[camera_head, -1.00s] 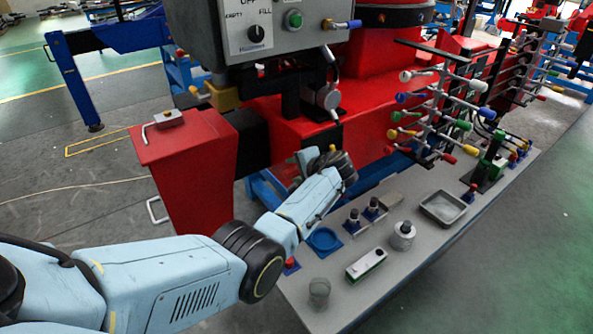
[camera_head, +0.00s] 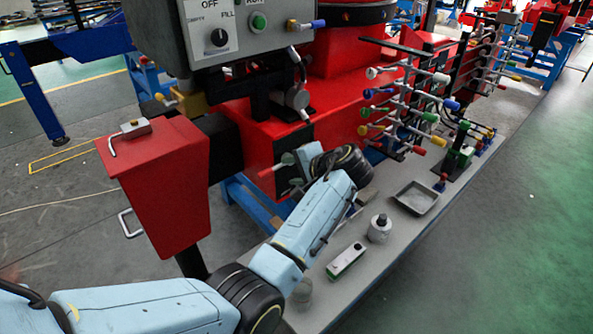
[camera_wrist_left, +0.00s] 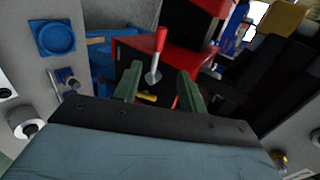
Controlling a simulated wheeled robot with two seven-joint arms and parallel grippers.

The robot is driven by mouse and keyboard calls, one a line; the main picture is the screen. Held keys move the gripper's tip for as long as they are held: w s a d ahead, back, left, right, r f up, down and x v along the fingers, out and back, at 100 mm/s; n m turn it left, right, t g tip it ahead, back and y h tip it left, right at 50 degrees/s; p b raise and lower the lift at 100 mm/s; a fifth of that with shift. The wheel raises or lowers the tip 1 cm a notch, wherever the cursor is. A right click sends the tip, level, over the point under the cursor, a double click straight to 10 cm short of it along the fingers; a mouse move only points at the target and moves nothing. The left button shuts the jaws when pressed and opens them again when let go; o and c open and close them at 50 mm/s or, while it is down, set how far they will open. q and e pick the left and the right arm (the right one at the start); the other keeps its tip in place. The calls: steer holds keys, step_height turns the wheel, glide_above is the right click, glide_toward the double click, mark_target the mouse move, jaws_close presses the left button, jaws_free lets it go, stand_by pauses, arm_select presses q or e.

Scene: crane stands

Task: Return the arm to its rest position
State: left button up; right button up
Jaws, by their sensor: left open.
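My left arm comes in from the lower left in the head view. Its gripper (camera_head: 291,171) is in front of the red machine, above the bench's far edge. In the left wrist view the two green fingers of the left gripper (camera_wrist_left: 159,82) are spread apart, with nothing held between them. A red-handled lever (camera_wrist_left: 159,42) shows between the fingertips there; I cannot tell how far beyond them it is. My right gripper is in neither view.
The grey bench (camera_head: 345,292) carries a metal tray (camera_head: 416,197), a white-and-green box (camera_head: 346,261) and a round weight (camera_head: 379,229). A rack of coloured handles (camera_head: 410,105) stands behind. A red bin (camera_head: 160,185) is left of my gripper. A blue dish (camera_wrist_left: 56,38) shows in the left wrist view.

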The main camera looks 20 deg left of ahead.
arm_select(q)
steer(key=shift+s+d+r, duration=0.2)
steer(key=shift+d+r, duration=0.15)
steer(key=shift+d, duration=0.05)
